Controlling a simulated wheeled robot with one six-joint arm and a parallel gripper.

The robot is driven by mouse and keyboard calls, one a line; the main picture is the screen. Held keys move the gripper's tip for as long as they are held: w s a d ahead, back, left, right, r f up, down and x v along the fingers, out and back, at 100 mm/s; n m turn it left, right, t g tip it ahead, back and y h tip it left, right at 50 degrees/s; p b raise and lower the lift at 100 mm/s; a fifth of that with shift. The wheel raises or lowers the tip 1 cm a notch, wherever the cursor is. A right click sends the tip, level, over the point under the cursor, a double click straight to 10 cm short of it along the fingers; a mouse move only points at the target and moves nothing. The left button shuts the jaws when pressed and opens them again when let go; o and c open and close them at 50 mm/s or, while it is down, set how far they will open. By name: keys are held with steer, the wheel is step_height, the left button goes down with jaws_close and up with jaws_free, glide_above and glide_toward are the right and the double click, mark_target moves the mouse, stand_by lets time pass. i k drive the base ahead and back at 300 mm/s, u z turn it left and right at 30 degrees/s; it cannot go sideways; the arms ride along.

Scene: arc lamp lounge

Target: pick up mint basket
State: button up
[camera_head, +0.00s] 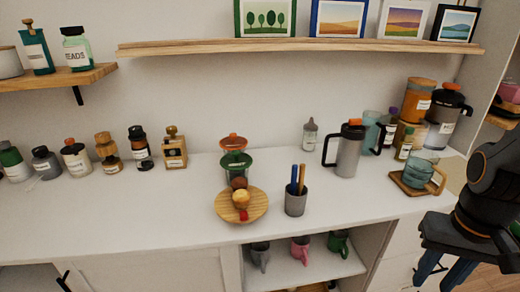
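I see no mint basket in the camera_head view. My gripper (436,278) is at the lower right, in front of the white cabinet. Its two blue fingers point down and stand apart, with nothing visible between them. The fingertips reach close to the bottom edge of the picture.
A white counter (130,230) holds several jars, a wooden plate (258,207) with food, a pen cup (296,204), a grey pitcher (349,152) and a glass mug (420,168). Mugs stand on the open shelf (318,268) below. A wooden shelf (200,48) with pictures hangs above.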

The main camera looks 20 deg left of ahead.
mark_target(236, 161)
steer(key=u, duration=1.4)
